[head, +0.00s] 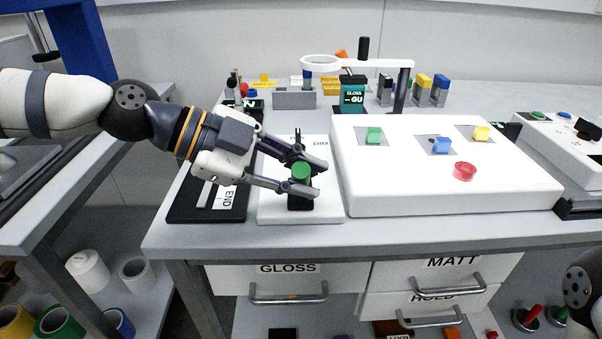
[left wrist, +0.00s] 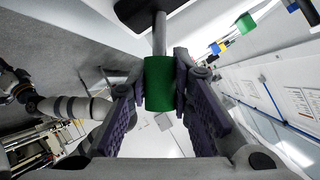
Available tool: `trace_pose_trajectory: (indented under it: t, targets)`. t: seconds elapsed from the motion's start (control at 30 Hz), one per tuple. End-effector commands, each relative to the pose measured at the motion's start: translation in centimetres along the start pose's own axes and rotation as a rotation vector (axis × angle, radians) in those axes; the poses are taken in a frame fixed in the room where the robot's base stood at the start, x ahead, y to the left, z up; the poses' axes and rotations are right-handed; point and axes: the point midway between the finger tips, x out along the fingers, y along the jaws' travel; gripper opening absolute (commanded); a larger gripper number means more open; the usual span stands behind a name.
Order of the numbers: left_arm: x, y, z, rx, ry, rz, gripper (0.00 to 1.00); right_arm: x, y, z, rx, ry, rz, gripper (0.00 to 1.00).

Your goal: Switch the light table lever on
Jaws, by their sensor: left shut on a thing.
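The lever has a green cylindrical grip (head: 301,171) above a black base (head: 300,201), which stands on a white plate (head: 328,208) with a partly hidden label. My left gripper (head: 304,178) reaches in from the left, its two fingers closed on the green grip. In the left wrist view, the green grip (left wrist: 159,83) sits between the dark finger pads, with a grey rod (left wrist: 160,34) running from it to a dark base. The large white box (head: 450,200), likely the light table, stands right of the plate.
The box top carries green (head: 374,136), blue (head: 441,146) and yellow (head: 481,133) blocks and a red round piece (head: 464,171). A black plate (head: 187,207) marked END lies left. A white stand arm (head: 350,63) and a teal container (head: 352,94) stand behind.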

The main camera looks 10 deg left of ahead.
Motion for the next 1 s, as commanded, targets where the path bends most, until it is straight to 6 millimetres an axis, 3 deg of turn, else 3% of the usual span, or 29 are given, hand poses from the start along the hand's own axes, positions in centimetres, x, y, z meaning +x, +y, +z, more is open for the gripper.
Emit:
trace_pose_trajectory:
  t: [0.3,0.33,0.4,0.43,0.77,0.87,1.0]
  targets:
    - [0.1,0.2,0.1,0.004,-0.002,0.005,0.0,0.0,0.0,0.0,0.0,0.0,0.0,0.4]
    - [0.1,0.2,0.1,0.004,-0.002,0.005,0.22,0.0,0.0,0.0,0.0,-0.001,0.0,0.4]
    - [0.1,0.2,0.1,0.004,-0.002,0.005,0.38,0.0,0.0,0.0,0.0,-0.001,0.0,0.4]
    - [0.1,0.2,0.1,0.004,-0.002,0.005,0.41,0.0,0.0,0.0,0.0,-0.001,0.0,0.4]
    - [-0.4,0.0,0.1,0.003,-0.002,0.0,0.41,0.0,0.0,0.0,0.0,0.0,0.0,0.4]
    - [-2.3,-0.1,0.1,0.003,-0.001,-0.004,0.41,0.0,0.0,0.0,0.0,0.0,0.0,0.4]
    - [-6.2,-0.1,0.0,0.003,0.001,-0.007,0.41,0.0,0.0,0.0,0.0,0.0,0.0,0.4]
